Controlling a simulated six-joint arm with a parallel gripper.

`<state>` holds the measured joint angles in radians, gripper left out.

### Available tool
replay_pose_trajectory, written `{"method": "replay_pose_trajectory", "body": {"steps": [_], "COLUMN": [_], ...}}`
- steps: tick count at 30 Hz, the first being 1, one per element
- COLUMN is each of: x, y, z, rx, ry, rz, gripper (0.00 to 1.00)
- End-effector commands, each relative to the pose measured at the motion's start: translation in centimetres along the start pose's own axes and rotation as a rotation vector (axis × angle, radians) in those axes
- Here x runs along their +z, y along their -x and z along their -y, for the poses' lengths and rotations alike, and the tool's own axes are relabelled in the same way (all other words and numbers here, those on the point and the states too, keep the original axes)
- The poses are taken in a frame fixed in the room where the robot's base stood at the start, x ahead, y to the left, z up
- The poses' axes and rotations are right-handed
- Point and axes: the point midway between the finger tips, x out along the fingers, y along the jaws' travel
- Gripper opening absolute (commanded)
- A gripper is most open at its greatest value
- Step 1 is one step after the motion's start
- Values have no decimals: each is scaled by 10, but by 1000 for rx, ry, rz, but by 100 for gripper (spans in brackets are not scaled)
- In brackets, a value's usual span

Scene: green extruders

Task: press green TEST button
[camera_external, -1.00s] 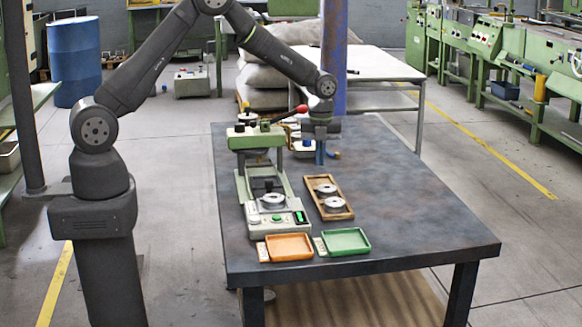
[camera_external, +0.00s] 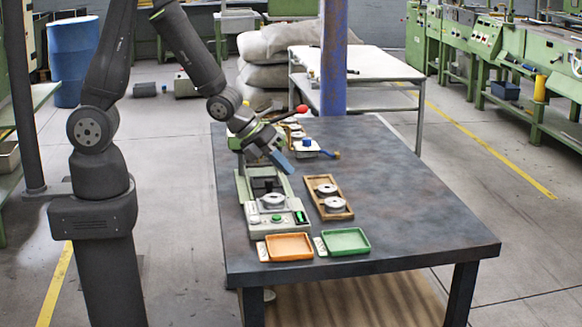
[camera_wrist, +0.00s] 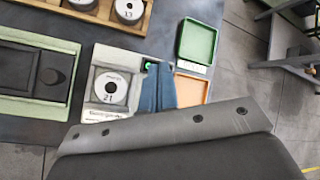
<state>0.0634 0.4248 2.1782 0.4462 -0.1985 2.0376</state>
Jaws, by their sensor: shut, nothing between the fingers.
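The green TEST button (camera_external: 277,218) is a small round button on the front panel of the grey-green machine (camera_external: 256,228), in front of a metal disc (camera_external: 273,201). My gripper (camera_external: 289,171) is shut and empty, with blue fingers tilted down to the right. It is above and behind the button in the external view, apart from the panel. In the wrist view the blue fingers (camera_wrist: 160,68) cover part of the panel beside the disc marked 21 (camera_wrist: 111,87). The button seems hidden behind them; a bit of green (camera_wrist: 150,65) shows beside the tips.
A green display (camera_external: 300,216) is right of the button. A wooden tray with discs (camera_external: 340,213) lies to the right. An orange tray (camera_external: 308,254) and a green tray (camera_external: 367,247) lie in front. A red lever knob (camera_external: 301,108) stands behind. The table's right side is clear.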

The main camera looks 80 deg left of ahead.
Motion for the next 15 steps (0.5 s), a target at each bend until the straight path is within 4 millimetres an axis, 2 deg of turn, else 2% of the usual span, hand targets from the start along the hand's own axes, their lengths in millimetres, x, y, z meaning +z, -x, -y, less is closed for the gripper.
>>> {"method": "replay_pose_trajectory", "body": {"steps": [3, 6, 15], "x": [-21, -31, -34], "y": [16, 23, 26], "z": [10, 14, 16], "rx": [-72, -106, -119], "ry": [-45, -65, -71], "rz": [-4, -7, -7], "gripper": [0, 0, 0]}}
